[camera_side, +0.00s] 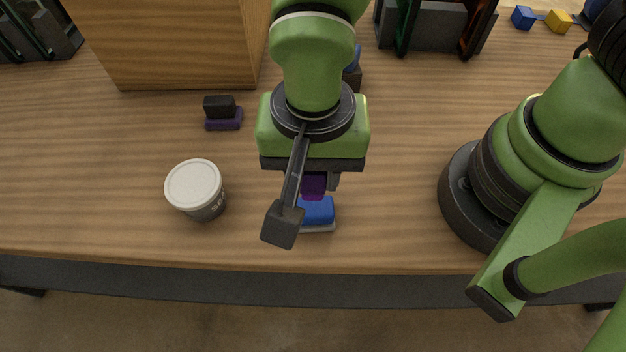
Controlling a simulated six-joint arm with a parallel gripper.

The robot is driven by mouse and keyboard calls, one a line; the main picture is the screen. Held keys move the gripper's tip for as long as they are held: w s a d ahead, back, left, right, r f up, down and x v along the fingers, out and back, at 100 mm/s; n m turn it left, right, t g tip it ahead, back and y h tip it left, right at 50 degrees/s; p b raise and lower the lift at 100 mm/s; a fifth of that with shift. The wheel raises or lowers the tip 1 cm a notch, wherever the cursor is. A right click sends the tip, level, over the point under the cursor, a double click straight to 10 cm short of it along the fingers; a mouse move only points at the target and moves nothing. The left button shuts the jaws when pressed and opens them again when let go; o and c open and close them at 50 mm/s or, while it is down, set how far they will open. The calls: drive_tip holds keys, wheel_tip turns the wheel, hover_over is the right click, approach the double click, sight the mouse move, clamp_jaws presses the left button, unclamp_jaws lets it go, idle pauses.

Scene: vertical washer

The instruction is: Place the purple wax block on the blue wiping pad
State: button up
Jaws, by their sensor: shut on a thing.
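My gripper (313,182) points down near the front middle of the table and is shut on the purple wax block (313,187). The block shows only in part, below the gripper's body. The blue wiping pad (318,211), with a pale base, lies on the table just below the block in the picture. The block overlaps the pad's far edge in this view; I cannot tell whether they touch. A dark arm-mounted piece ending in a square head, which seems mine, hides the pad's left part.
A white-lidded tub (195,187) stands to the left. A black block on a purple base (222,113) lies behind it. A wooden box (170,45) stands at the back left, and a dark rack (432,25) at the back right. The table's front edge is close to the pad.

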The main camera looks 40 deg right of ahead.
sight(313, 188)
drive_tip(key=shift+f, duration=1.8)
drive_tip(key=o, duration=0.9)
drive_tip(key=shift+f, duration=0.15)
wheel_tip(313, 188, up, 12)
drive_tip(key=shift+r, duration=0.25)
